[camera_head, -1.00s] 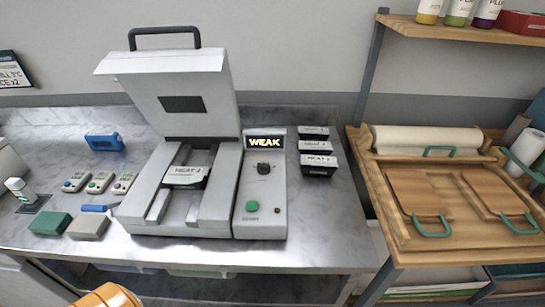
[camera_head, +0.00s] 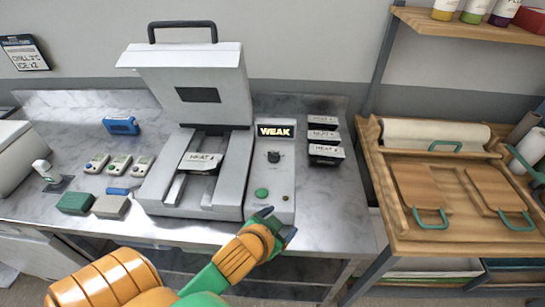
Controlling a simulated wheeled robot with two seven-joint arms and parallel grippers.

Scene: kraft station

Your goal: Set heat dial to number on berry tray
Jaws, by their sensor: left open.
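The heat dial (camera_head: 273,157) is a small dark knob on the grey control panel (camera_head: 271,178) at the machine's right side. A display (camera_head: 275,131) above it reads "WEAK", and a green button (camera_head: 261,193) sits below it. A tray (camera_head: 200,161) with a "HEAT" label and a number too small to read surely lies inside the machine (camera_head: 195,85), under its raised lid. My left gripper (camera_head: 276,224) is open and empty at the panel's lower front edge, below the green button and well apart from the dial. My right gripper is out of view.
Several dark trays with "HEAT" labels (camera_head: 325,150) stand right of the panel. Small handheld devices (camera_head: 119,163), a green block (camera_head: 75,203) and a blue tool (camera_head: 121,125) lie to the left. A wooden bench (camera_head: 400,218) stands at right. Bare counter (camera_head: 325,215) lies right of the panel.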

